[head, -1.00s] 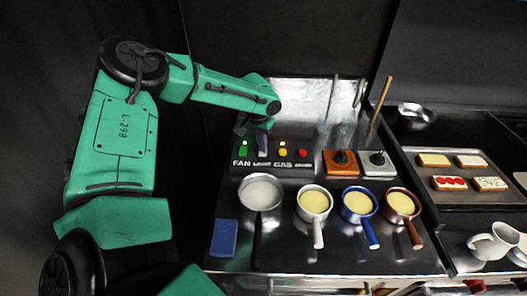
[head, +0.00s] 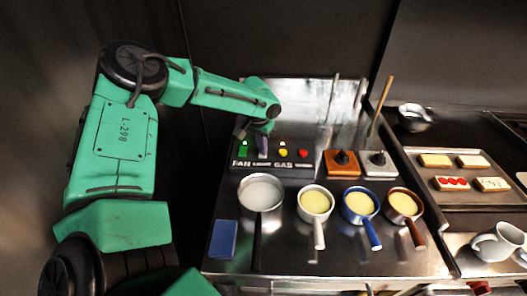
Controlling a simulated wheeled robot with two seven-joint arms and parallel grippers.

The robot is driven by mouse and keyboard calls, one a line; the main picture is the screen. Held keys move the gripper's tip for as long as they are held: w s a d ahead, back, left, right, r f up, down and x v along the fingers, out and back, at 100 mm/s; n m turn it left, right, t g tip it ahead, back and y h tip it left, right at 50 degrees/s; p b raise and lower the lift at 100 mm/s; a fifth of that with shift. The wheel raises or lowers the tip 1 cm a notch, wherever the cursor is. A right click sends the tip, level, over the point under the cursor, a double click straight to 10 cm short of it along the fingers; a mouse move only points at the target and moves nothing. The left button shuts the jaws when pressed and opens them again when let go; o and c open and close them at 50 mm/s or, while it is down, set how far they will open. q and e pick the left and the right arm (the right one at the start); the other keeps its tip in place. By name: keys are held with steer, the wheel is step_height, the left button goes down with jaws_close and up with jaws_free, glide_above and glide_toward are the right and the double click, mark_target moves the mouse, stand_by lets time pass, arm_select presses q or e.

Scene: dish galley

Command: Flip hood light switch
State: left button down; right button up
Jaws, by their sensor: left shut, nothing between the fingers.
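The switch panel (head: 272,166) sits at the back left of the steel counter, with white labels including FAN, LIGHT and GAS along its front. A green switch (head: 243,149) stands above FAN, a yellow one (head: 283,153) above GAS, and a red one (head: 303,154) at the right end. My left gripper (head: 262,150) is shut and points down at the panel above the LIGHT label, between the green and yellow switches. It hides the light switch, so its position and any contact cannot be told. My right gripper is not in view.
In front of the panel stand a large steel pot (head: 261,194), a white pan (head: 315,202), a blue pan (head: 359,204) and a brown pan (head: 403,205). A blue block (head: 224,239) lies at the front left. Orange (head: 341,163) and grey (head: 378,164) knob boxes are right of the panel.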

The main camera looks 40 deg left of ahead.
arm_select(q)
step_height(320, 180, up, 7)
steer(key=p, duration=0.4)
stand_by(0.4)
